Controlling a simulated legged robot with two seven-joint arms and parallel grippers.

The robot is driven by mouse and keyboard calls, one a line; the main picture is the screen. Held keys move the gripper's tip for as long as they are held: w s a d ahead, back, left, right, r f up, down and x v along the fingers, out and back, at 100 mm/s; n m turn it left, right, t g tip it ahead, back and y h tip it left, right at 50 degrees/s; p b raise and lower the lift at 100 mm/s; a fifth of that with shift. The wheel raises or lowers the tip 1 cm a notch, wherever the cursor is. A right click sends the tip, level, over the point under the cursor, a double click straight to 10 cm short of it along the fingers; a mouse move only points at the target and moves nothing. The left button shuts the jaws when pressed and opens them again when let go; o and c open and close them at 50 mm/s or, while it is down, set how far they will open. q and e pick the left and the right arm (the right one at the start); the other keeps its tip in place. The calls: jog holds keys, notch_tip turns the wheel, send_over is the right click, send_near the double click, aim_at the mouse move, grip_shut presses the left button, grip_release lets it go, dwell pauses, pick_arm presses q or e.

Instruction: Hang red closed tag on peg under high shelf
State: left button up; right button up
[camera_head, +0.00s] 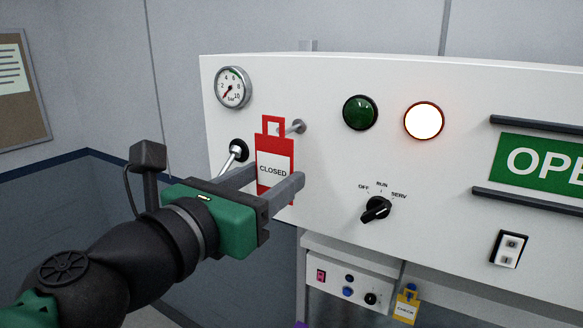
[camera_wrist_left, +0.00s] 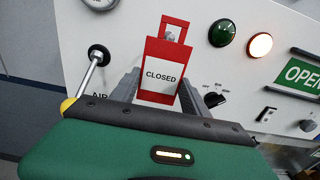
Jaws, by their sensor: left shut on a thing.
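The red CLOSED tag (camera_head: 275,152) is upright, with a square loop at its top and a white label. My left gripper (camera_head: 277,180) is shut on its lower part, in front of the white panel. A grey peg (camera_head: 299,126) sticks out of the panel just right of the tag's loop in the head view. In the left wrist view the tag (camera_wrist_left: 167,52) stands between the fingers of my left gripper (camera_wrist_left: 160,92), and the peg (camera_wrist_left: 171,36) shows in the loop opening. I cannot tell whether the peg passes through the loop. My right gripper is not in view.
The panel (camera_head: 320,85) carries a gauge (camera_head: 233,87), a toggle lever (camera_head: 236,153) close to my left gripper, green (camera_head: 360,112) and lit (camera_head: 424,120) lamps, a rotary knob (camera_head: 376,208) and a green sign (camera_head: 540,163). A yellow tag (camera_head: 405,307) hangs below, beside a small control box (camera_head: 345,285).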

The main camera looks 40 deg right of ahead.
pick_arm(q)
jog(key=shift+v, duration=2)
jog(key=shift+d, duration=0.1)
